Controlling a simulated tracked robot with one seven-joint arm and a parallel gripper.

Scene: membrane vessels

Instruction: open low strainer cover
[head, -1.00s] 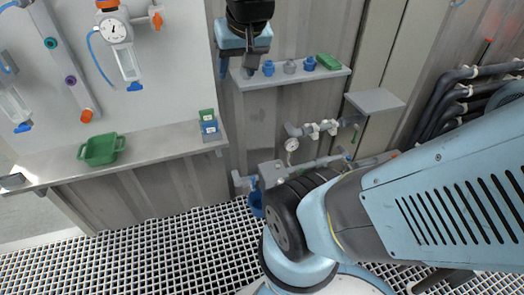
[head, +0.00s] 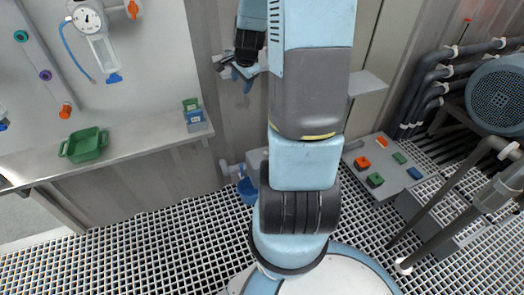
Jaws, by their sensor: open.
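My gripper (head: 238,74) is high up in front of the grey corrugated wall, partly behind my own arm, with its pale blue fingers open and apparently empty. Low on the wall, a short grey pipe fitting (head: 231,168) sticks out just left of my arm. A blue bucket-like part (head: 247,191) hangs or stands below it, partly covered by my arm. A grey housing (head: 255,158) beside the fitting is mostly hidden. I cannot tell which part is the low strainer cover. My gripper is well above this low pipework and apart from it.
A bench (head: 150,145) on the left carries a green tray (head: 85,145) and small green and blue blocks. A button panel (head: 385,168) is at right, near dark pipes and a round blue-grey motor (head: 497,95). My arm hides most of the wall shelf and middle pipework.

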